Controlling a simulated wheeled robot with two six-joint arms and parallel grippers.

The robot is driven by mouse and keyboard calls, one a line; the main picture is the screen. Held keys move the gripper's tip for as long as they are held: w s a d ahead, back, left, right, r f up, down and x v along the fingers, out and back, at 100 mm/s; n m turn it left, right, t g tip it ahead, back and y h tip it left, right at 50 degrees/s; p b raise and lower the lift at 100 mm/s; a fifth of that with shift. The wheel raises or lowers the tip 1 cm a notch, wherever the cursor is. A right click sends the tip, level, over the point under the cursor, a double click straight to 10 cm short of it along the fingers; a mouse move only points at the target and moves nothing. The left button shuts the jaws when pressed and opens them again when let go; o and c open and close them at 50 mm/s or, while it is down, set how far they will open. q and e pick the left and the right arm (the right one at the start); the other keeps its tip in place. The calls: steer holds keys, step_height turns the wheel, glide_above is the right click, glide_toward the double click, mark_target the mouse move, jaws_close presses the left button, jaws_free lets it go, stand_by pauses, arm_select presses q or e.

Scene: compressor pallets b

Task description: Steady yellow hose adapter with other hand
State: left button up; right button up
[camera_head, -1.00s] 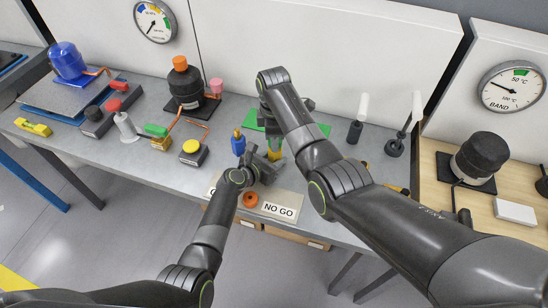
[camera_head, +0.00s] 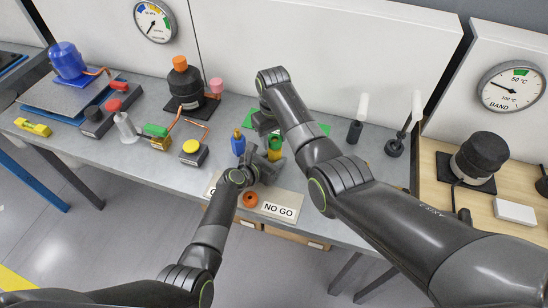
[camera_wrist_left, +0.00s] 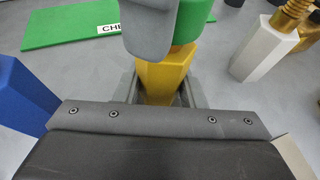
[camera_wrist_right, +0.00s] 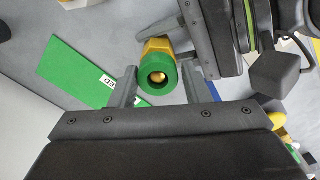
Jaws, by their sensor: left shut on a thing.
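The yellow hose adapter (camera_head: 275,153) stands upright on the bench, with a green ring-shaped top (camera_head: 275,141). My left gripper (camera_head: 268,167) is shut on its yellow hexagonal body (camera_wrist_left: 165,75), as the left wrist view shows. My right gripper (camera_head: 265,122) is above and behind it in the head view. In the right wrist view my right gripper (camera_wrist_right: 160,90) is open, its fingers apart on either side of the green top (camera_wrist_right: 157,76). That top has a hole with a brass-coloured inside. A right gripper finger hides part of the green top in the left wrist view.
A blue fitting (camera_head: 238,143) stands close left of the adapter. A green mat (camera_head: 312,129) lies behind. A NO GO plate (camera_head: 279,210) with an orange ring (camera_head: 250,199) lies at the front edge. A black compressor (camera_head: 185,88) stands further left.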

arm_select(q)
steer(key=shift+f, duration=0.1)
arm_select(e)
steer(key=shift+o, duration=0.6)
steer(key=o, duration=0.6)
steer(key=shift+w, duration=0.1)
step_height(320, 180, up, 12)
steer(key=shift+r, duration=0.1)
arm_select(q)
steer(key=o, duration=1.1)
steer(key=shift+o, duration=0.2)
